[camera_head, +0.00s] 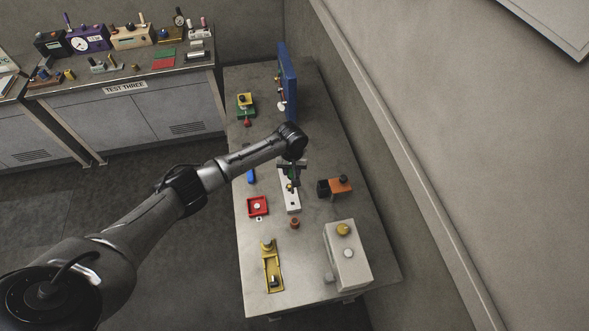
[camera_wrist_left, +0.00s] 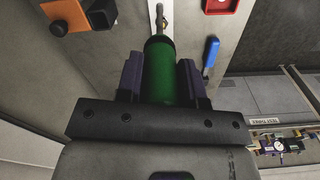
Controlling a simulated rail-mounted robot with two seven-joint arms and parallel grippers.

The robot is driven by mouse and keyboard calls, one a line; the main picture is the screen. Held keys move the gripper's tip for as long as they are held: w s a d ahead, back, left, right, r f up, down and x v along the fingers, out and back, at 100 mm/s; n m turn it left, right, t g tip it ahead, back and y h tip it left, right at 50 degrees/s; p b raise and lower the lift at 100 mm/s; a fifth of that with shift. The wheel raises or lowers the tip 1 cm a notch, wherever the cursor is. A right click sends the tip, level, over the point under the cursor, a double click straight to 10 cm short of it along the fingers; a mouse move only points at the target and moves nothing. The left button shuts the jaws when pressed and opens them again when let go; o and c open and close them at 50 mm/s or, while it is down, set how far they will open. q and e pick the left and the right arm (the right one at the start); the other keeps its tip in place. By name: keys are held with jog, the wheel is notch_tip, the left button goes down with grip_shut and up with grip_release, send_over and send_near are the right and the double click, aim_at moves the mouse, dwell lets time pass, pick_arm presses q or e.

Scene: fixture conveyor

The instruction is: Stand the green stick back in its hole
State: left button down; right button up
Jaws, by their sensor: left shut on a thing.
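My left gripper (camera_head: 291,167) is over the middle of the bench. In the left wrist view it (camera_wrist_left: 161,77) is shut on the green stick (camera_wrist_left: 160,70), one finger on each side. In the head view the stick (camera_head: 293,177) is a small dark green piece below the gripper, largely hidden. A pale narrow block (camera_head: 290,202) lies just under and in front of the gripper, with a small yellowish peg and a dark spot on top. I cannot tell whether the stick's lower end touches the block. My right gripper is not in view.
On the bench (camera_head: 312,285) are a red tray (camera_head: 257,206), a blue handle (camera_head: 250,176), an orange block (camera_head: 340,185), a brown knob (camera_head: 294,224), a yellow fixture (camera_head: 272,268) and a grey button box (camera_head: 346,255). A blue panel (camera_head: 288,82) stands at the back.

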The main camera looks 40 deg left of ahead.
pick_arm(q)
jog(key=shift+d+r+p, duration=0.1)
jog(key=shift+p, duration=0.5)
notch_tip(320, 180, down, 2)
jog(key=shift+f+b, duration=0.2)
jog(key=shift+b, duration=0.45)
jog(key=shift+f+b, duration=0.55)
jog(key=shift+f, duration=1.15)
